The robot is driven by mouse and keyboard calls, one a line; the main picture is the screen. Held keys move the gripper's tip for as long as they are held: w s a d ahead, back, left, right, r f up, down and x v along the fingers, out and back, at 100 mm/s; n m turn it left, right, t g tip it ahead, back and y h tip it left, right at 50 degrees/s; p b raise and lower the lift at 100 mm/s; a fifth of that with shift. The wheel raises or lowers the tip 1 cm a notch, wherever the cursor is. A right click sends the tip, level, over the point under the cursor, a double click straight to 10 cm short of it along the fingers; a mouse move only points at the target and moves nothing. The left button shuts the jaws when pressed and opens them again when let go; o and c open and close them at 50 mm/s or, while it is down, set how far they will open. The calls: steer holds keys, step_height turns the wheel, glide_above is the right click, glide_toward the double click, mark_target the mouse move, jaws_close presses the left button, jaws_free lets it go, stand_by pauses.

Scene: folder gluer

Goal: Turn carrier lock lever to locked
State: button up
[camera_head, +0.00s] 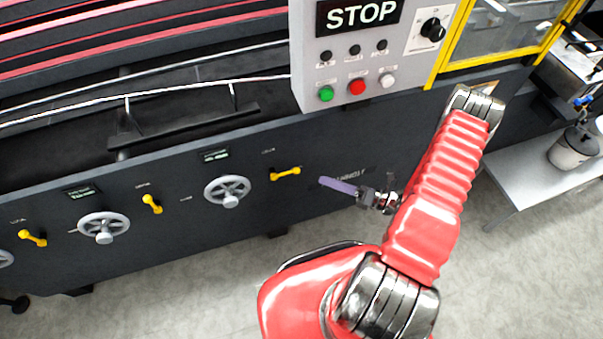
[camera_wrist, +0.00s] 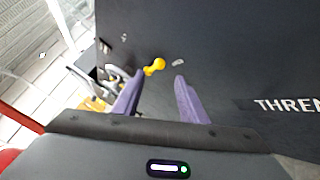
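Three yellow levers sit on the dark machine panel in the head view: a right one (camera_head: 285,173), a middle one (camera_head: 151,204) and a left one (camera_head: 33,238). Their labels are too small to read, so I cannot tell which is the carrier lock. The right lever lies nearly level, slightly raised at its right end. My gripper (camera_head: 322,182) is to the right of that lever, apart from it. In the wrist view my gripper (camera_wrist: 159,76) has its two purple fingers spread, with nothing between them. A yellow lever (camera_wrist: 154,67) shows beyond the fingertips.
Grey handwheels (camera_head: 227,191) (camera_head: 103,228) stand out from the panel between the levers. A grey control box (camera_head: 350,60) with buttons and a STOP display hangs above. A side table (camera_head: 520,180) with a pot stands right. Grey floor is clear in front.

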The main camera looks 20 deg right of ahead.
mark_target(285, 173)
steer(key=x, duration=0.9)
steer(key=shift+w, duration=0.1)
steer(key=shift+c, duration=0.5)
jaws_close()
steer(key=shift+a, duration=0.15)
